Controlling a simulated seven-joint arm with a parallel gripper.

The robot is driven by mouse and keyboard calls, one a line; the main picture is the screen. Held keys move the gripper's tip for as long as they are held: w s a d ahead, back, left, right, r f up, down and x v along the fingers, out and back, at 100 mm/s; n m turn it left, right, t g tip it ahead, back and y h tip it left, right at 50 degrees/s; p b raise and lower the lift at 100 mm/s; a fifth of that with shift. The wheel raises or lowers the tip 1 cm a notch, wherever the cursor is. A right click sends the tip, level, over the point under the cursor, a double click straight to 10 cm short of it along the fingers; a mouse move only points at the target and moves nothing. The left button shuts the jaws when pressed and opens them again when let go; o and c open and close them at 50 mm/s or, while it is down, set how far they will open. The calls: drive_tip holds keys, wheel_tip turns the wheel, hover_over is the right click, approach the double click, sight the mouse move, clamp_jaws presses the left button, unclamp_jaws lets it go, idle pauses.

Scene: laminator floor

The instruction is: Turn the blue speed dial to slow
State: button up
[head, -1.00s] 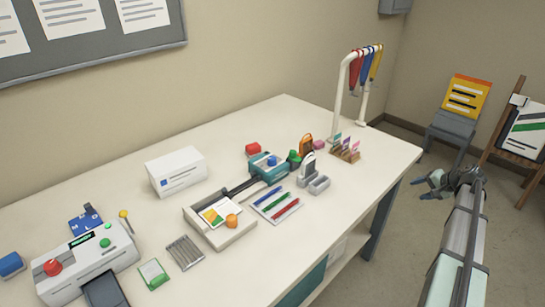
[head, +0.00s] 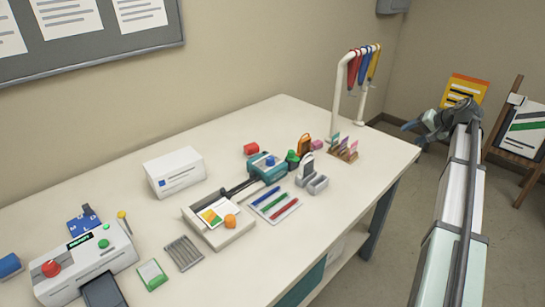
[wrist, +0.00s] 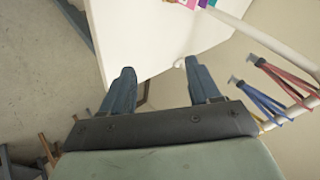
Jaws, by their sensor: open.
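A blue round knob (head: 270,160) sits on a small teal device (head: 264,168) at the middle of the table; I cannot tell whether it is the speed dial, and its setting is too small to read. A white laminator-like machine (head: 85,265) at the front left has a red knob (head: 51,268), green buttons and a dark display. A blue piece (head: 83,220) with a dark knob stands behind it. My gripper (head: 412,126) is open and empty, off the table's right edge, far from these. In the wrist view its two fingers (wrist: 158,72) are apart with nothing between.
A white pipe stand (head: 337,100) with hanging red, blue and yellow straps stands at the table's back right. A white box (head: 174,171), trimmer-like tray (head: 220,230) and pen tray (head: 275,207) occupy the middle. The table's front right is clear.

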drive_tip(key=w+a+n+g, duration=0.25)
drive_tip(key=a+n, duration=0.25)
drive_tip(key=a, duration=2.1)
drive_tip(key=n+g+h, duration=0.1)
drive_tip(key=n+h, duration=0.1)
drive_tip(key=n, duration=0.3)
approach(270, 158)
drive_tip(key=x, duration=0.8)
drive_tip(key=shift+w+f, duration=0.15)
drive_tip(key=shift+f, duration=0.1)
drive_tip(key=c, duration=1)
